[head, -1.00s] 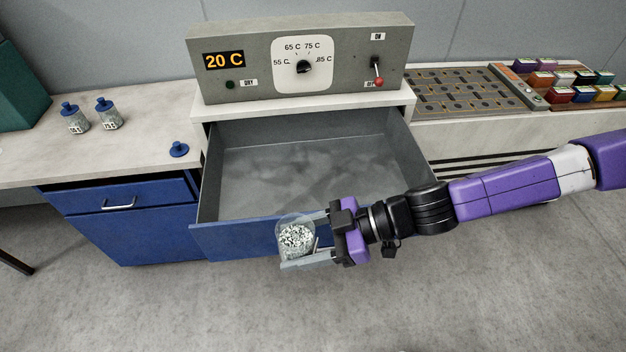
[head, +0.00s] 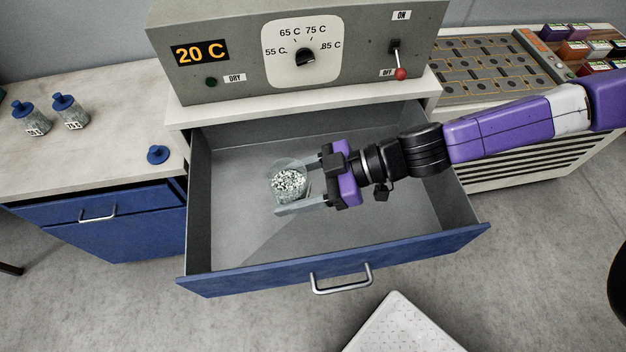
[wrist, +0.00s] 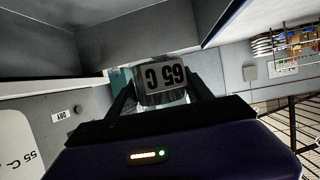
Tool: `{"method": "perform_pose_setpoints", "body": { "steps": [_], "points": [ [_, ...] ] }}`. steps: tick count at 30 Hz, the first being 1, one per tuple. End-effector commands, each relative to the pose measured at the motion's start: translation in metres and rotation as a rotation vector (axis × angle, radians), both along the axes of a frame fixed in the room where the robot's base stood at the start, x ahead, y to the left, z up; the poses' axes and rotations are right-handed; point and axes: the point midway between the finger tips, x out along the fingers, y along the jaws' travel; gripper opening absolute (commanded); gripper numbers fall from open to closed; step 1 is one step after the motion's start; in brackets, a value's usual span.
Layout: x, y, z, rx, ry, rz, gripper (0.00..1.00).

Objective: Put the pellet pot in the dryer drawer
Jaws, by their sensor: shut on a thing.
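The pellet pot (head: 289,182) is a clear, lidless pot with pale pellets inside. My gripper (head: 298,186) is shut on it, one finger on each side. In the head view the pot shows over the inside of the open dryer drawer (head: 333,282), left of its middle. I cannot tell whether its base touches the drawer floor. In the wrist view the pot (wrist: 163,82) sits between the fingers, and its label reads "65 C", upside down in that view. The dryer (head: 300,55) reads 20 C, and its red-tipped lever points to OFF.
Two blue-lidded pots (head: 50,115) and a loose blue lid (head: 158,154) are on the left counter. A blue cabinet (head: 105,220) stands left of the drawer. A slotted panel (head: 490,70) and colored boxes (head: 585,45) are at right. The drawer is otherwise empty.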

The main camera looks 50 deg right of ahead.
Motion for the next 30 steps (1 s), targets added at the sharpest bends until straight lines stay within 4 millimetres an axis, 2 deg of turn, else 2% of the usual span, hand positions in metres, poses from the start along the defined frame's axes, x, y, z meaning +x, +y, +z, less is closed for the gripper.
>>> {"method": "perform_pose_setpoints", "body": {
  "steps": [5,18,22,30],
  "points": [
    [0.0,0.001,-0.024,0.004,0.001,0.0,0.0],
    [0.0,0.001,-0.128,0.003,0.002,-0.002,0.0],
    [0.0,0.001,-0.149,0.002,-0.001,0.0,0.0],
    [0.0,0.001,-0.173,0.003,0.0,0.0,0.0]
  ]
}}
